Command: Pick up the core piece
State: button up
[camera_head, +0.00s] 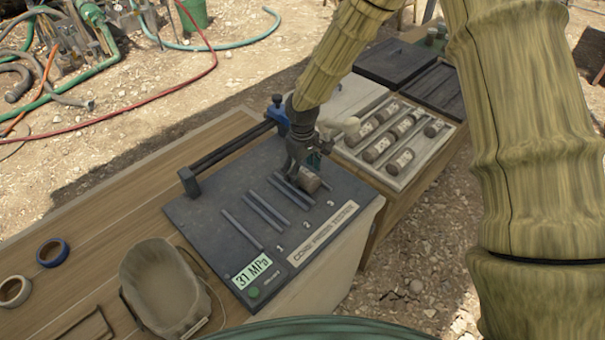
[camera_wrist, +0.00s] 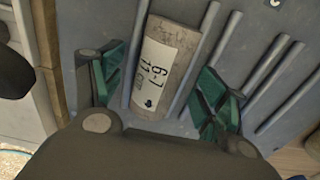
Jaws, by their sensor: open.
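The core piece (camera_wrist: 165,62) is a grey-brown cylinder with a white label reading "6-7" and more marks. It lies between two metal rails on the dark tester panel (camera_head: 205,205), and its end shows in the head view (camera_head: 309,181). My gripper (camera_wrist: 160,110) is open, with its green-padded fingers on either side of the core piece's near end. In the head view my gripper (camera_head: 300,172) is low over the panel and hides part of the core piece. I cannot tell whether the fingers touch it.
A tray (camera_head: 411,184) of several labelled cores stands to the right. The panel has more rails, numbers 1 to 3 and a "31 MPa" display (camera_head: 252,270). A scoop-like container (camera_head: 165,287) and tape rolls (camera_head: 52,252) lie on the wooden bench at left. A blue-ended bar (camera_head: 235,150) runs along the panel's back.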

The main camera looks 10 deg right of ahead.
jog(key=shift+f, duration=0.85)
jog(key=shift+c, duration=0.2)
grip_shut()
